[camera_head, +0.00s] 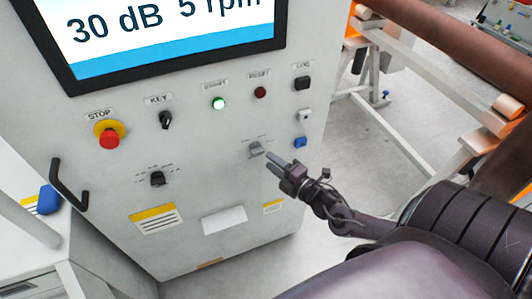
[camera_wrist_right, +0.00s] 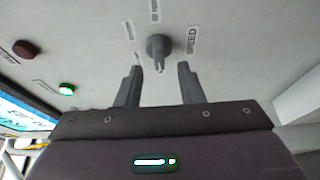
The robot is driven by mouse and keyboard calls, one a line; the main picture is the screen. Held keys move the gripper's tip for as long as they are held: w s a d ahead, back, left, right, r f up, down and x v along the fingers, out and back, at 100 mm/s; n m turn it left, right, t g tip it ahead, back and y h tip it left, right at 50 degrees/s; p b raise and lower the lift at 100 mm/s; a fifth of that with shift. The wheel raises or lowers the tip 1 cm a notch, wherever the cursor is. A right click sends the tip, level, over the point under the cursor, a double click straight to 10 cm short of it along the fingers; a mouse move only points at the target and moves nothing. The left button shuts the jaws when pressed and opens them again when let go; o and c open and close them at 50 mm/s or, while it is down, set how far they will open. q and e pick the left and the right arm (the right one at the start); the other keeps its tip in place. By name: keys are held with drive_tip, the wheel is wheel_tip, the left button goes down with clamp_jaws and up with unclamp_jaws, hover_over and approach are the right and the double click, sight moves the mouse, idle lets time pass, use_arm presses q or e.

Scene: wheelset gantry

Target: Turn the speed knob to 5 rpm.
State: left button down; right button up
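The grey knob (camera_head: 256,149) sits on the front of the light grey cabinet, below the red lamp, with small labels around it. In the right wrist view the knob (camera_wrist_right: 158,46) is round with a narrow grip bar. My right gripper (camera_head: 274,165) is just off the panel, to the lower right of the knob. In the wrist view its two fingers (camera_wrist_right: 158,70) are spread apart and empty, with the knob just beyond the tips, between their lines. The screen (camera_head: 170,38) reads "30 dB 5 rpm". My left gripper is out of view.
The panel also holds a red stop button (camera_head: 109,138), a key switch (camera_head: 166,120), a lit green button (camera_head: 218,104), a dark red button (camera_head: 260,92) and another black knob (camera_head: 156,179). A black handle (camera_head: 68,185) sticks out at left.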

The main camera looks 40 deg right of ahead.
drive_tip(key=shift+s+d, duration=0.15)
drive_tip(key=shift+s, duration=0.65)
drive_tip(key=shift+s+d, duration=0.15)
drive_tip(key=shift+s, duration=0.65)
drive_tip(key=s+d+f+m+g+h+b, duration=0.1)
drive_tip(key=s+d+f+m+g+h, duration=0.15)
drive_tip(key=f, duration=0.55)
drive_tip(key=s+d+f+m+g+h, duration=0.1)
drive_tip(key=d+f+m, duration=0.2)
drive_tip(key=f, duration=0.4)
drive_tip(key=s+a+f+m+g+h, duration=0.1)
drive_tip(key=s+f+m+g, duration=0.2)
drive_tip(key=s+f, duration=0.35)
drive_tip(key=s+a+f+m+g+h, duration=0.1)
drive_tip(key=s+f+m+g, duration=0.25)
drive_tip(key=f, duration=0.65)
drive_tip(key=s+a+f+m+g+y, duration=0.1)
drive_tip(key=s+a+f+m+g, duration=0.1)
drive_tip(key=s+a+f, duration=0.5)
drive_tip(key=s+a+f+m+g+y+b, duration=0.1)
drive_tip(key=s+a+f+m+g, duration=0.2)
drive_tip(key=s+a+f, duration=0.4)
drive_tip(key=s+a+g, duration=0.1)
drive_tip(key=s, duration=0.6)
drive_tip(key=shift+a+f+m+g+y, duration=0.2)
drive_tip(key=shift+a+m+g+y, duration=0.1)
drive_tip(key=shift+g+y, duration=0.1)
